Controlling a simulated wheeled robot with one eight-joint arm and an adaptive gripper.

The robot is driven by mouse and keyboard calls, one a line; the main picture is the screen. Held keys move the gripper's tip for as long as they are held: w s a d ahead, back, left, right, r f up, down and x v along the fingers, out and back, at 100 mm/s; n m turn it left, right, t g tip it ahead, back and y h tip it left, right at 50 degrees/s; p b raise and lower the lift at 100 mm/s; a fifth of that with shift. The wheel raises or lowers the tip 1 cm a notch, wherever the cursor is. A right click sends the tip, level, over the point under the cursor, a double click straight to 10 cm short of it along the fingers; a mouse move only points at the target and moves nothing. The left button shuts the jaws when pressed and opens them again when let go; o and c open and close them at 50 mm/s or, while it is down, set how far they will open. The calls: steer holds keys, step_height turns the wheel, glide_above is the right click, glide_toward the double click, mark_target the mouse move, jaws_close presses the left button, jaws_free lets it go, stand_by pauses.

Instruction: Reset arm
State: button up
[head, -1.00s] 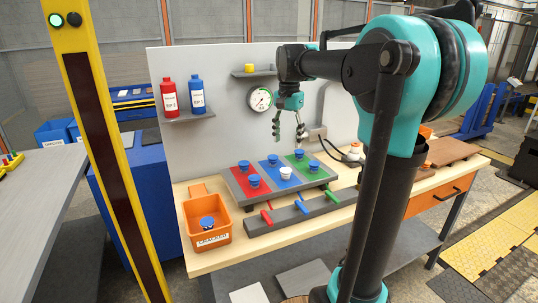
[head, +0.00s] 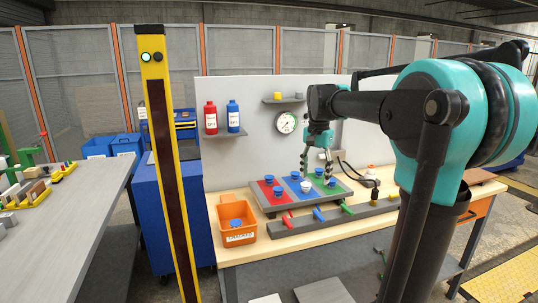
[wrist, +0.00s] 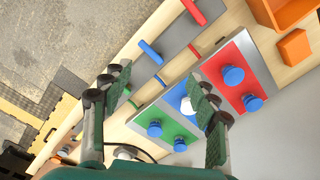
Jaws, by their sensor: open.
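My gripper (head: 317,163) hangs above the right part of the board in the head view, fingers pointing down. In the wrist view my gripper (wrist: 164,100) has its two fingers wide apart with nothing between them. The board (head: 262,203) has red, blue and green fields and lies on the wooden workbench (head: 262,252). Blue knobs stand on the red, blue and green fields. One white knob (head: 306,187) stands on the blue field; it also shows in the wrist view (wrist: 187,106).
An orange bin (head: 240,231) holding a blue knob stands left of the board. A grey rail (head: 300,224) with red, blue and green levers lies in front. A gauge (head: 287,122) and shelves with bottles are on the back panel. A yellow post (head: 153,70) stands at left.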

steer(key=s+d+f+n+t, duration=0.2)
steer(key=s+f+n, duration=0.2)
steer(key=s+f, duration=0.6)
steer(key=s+d+f+n+t, duration=0.1)
steer(key=s+f+n+t, duration=0.1)
steer(key=s+f, duration=0.9)
step_height(320, 180, down, 5)
steer(key=shift+s+d+f+n, duration=0.15)
steer(key=shift+d+n, duration=0.25)
steer(key=shift+n, duration=0.5)
